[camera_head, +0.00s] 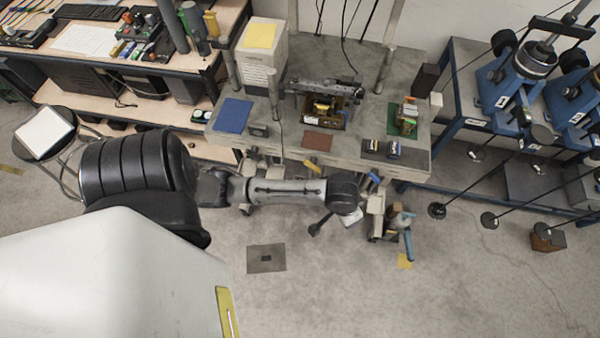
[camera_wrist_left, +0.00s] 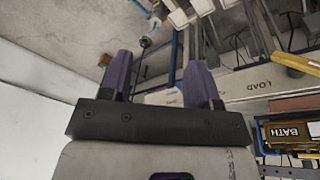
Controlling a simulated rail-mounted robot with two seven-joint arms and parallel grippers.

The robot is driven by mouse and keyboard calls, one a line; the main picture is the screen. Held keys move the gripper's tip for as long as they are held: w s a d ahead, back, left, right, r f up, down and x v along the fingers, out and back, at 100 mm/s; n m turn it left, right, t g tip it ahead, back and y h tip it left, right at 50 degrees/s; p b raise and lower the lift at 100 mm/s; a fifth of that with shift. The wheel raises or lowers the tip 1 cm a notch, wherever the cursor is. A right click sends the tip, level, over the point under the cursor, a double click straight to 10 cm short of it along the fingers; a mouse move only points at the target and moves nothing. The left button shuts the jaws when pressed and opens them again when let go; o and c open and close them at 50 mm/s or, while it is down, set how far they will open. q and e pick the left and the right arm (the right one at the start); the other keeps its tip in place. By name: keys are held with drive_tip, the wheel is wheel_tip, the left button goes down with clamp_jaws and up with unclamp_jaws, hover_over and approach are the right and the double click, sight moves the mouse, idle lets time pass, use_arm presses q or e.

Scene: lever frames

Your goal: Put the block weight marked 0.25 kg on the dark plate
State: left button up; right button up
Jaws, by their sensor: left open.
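Two small dark blocks with light labels, one on the left (camera_head: 373,146) and a bluish one on the right (camera_head: 394,149), sit on a dark mat (camera_head: 416,153) at the bench's front right. Their markings are too small to read, so I cannot tell which is 0.25 kg. This mat may be the dark plate; a dark square plate (camera_head: 280,265) also lies on the floor. My left gripper's purple fingers (camera_wrist_left: 158,62) are open and nothing shows between them. In the head view my left wrist is in front of the bench edge; its fingers are not clear there.
The grey bench (camera_head: 345,55) carries a blue mat (camera_head: 233,115), a brown mat (camera_head: 317,142), a metal device (camera_head: 325,95) and a green-based item (camera_head: 403,120). The wrist view shows a beam marked LOAD (camera_wrist_left: 255,84) and a yellow BATH label (camera_wrist_left: 290,132). Blue lever frames (camera_head: 505,85) stand right.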

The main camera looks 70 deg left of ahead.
use_arm(q)
drive_tip(key=s+d+r+m, duration=0.1)
drive_tip(key=s+m, duration=0.1)
drive_tip(key=s, duration=0.5)
drive_tip(key=s+r+m+t, duration=0.1)
drive_tip(key=s+m, duration=0.1)
drive_tip(key=s, duration=0.5)
drive_tip(key=shift+d+r, duration=0.4)
drive_tip(key=shift+s, duration=0.1)
